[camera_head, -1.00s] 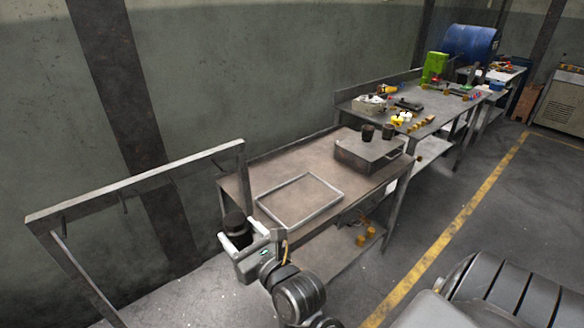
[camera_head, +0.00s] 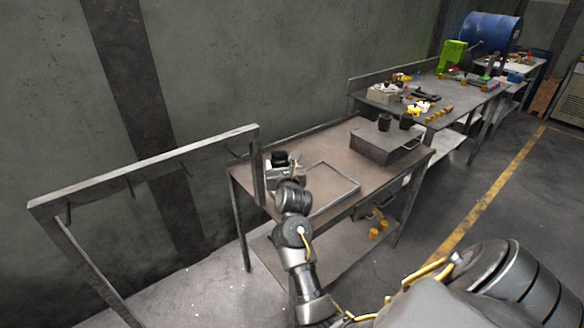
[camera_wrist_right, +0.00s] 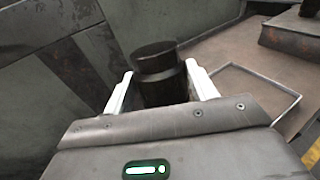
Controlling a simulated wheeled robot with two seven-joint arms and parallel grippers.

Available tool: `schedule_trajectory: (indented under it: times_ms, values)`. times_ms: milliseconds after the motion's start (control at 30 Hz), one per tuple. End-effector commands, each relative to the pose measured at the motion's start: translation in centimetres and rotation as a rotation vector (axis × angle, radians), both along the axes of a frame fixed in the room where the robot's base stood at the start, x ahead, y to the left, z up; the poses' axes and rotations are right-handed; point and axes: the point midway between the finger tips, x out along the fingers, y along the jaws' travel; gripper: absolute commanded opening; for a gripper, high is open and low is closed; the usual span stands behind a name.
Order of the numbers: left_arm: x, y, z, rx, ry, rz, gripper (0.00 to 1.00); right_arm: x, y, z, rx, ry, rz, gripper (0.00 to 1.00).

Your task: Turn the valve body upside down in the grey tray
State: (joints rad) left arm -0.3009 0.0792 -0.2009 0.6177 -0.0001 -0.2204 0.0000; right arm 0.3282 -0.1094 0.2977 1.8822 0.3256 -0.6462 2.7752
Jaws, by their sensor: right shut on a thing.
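The valve body (camera_head: 281,157) is a dark, stepped cylinder with a wide round upper end. My right gripper (camera_head: 284,169) is shut on it above the left part of the brown table. In the right wrist view the valve body (camera_wrist_right: 163,78) stands roughly upright between the two white fingers, which hide parts of its sides. The grey tray (camera_head: 340,202) is a shallow rectangle with a thin rim and looks empty where it shows. It lies to the right of the gripper, and my arm covers its left side. My left gripper is not in view.
A dark metal box (camera_head: 378,148) with two dark cylinders on top stands on the right of the table (camera_head: 335,150). A metal frame (camera_head: 150,167) rises close at the left. A second bench (camera_head: 440,115) with small parts stands farther back. The table behind the tray is clear.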

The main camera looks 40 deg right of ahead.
Motion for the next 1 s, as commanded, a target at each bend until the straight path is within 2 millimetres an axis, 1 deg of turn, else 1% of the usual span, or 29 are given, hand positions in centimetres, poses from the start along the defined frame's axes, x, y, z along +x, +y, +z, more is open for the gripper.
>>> schedule_trajectory:
  times_ms: [33, 100, 200, 300, 467, 767, 1000]
  values:
    - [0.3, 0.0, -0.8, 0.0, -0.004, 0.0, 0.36, 1.3, -2.0, -1.0, 0.009, 0.004, -0.041, 0.31]
    - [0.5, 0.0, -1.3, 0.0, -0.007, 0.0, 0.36, 2.5, -4.5, -2.1, 0.016, 0.017, -0.092, 0.31]
    - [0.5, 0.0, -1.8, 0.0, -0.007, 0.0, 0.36, 4.0, -6.9, -3.7, 0.024, 0.032, -0.144, 0.31]
    - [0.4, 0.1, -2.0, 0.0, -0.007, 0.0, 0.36, 4.9, -8.1, -4.8, 0.029, 0.042, -0.171, 0.31]
    - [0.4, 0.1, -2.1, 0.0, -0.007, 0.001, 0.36, 5.4, -8.7, -5.4, 0.03, 0.049, -0.188, 0.31]
    - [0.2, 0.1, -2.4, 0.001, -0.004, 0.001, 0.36, 5.4, -8.8, -5.9, 0.029, 0.049, -0.188, 0.31]
    - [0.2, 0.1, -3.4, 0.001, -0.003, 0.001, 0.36, 5.4, -8.8, -7.6, 0.028, 0.05, -0.188, 0.31]
